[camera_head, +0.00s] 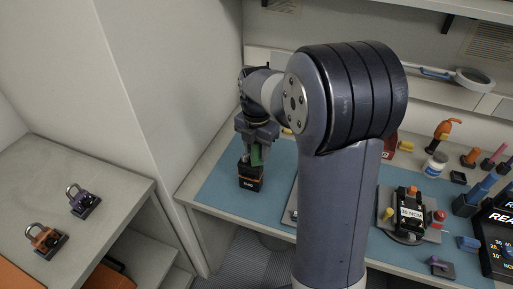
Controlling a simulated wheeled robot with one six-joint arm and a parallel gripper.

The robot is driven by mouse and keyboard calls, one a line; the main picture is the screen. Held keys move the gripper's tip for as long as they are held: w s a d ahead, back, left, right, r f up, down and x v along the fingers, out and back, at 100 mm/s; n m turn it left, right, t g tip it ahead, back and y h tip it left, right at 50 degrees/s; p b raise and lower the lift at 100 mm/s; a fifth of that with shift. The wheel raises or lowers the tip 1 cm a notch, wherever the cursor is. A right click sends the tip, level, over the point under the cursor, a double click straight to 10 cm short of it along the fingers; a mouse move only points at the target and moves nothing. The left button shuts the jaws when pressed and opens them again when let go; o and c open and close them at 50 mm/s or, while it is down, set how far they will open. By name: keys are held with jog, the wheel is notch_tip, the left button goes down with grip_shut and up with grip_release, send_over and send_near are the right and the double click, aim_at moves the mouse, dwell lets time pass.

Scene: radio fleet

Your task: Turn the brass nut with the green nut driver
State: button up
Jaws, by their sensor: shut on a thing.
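My gripper (258,146) points down over the left part of the blue mat and is shut on a green handle, which I take to be the green nut driver (257,156). Only a small green part of it shows between the fingers. Directly below is a small black block with an orange band and a white label (249,182). The driver's lower end is hidden, so I cannot tell whether it touches the block. I cannot make out the brass nut.
The blue mat (215,183) is clear left of the block. My arm hides the bench's middle. On the right stand a labelled black device (410,212), a white jar (435,164) and several coloured handles.

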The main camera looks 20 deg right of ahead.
jog(key=shift+f, duration=0.3)
jog(key=shift+m, duration=0.3)
dwell(0.3)
jog(key=shift+m+p, duration=0.45)
jog(key=shift+m, duration=0.95)
jog(key=shift+m+p, duration=0.45)
jog(key=shift+m, duration=1.45)
jog(key=shift+m+p, duration=0.4)
jog(key=shift+m, duration=1.6)
jog(key=shift+m+p, duration=0.3)
jog(key=shift+m, duration=1.5)
jog(key=shift+r, duration=0.1)
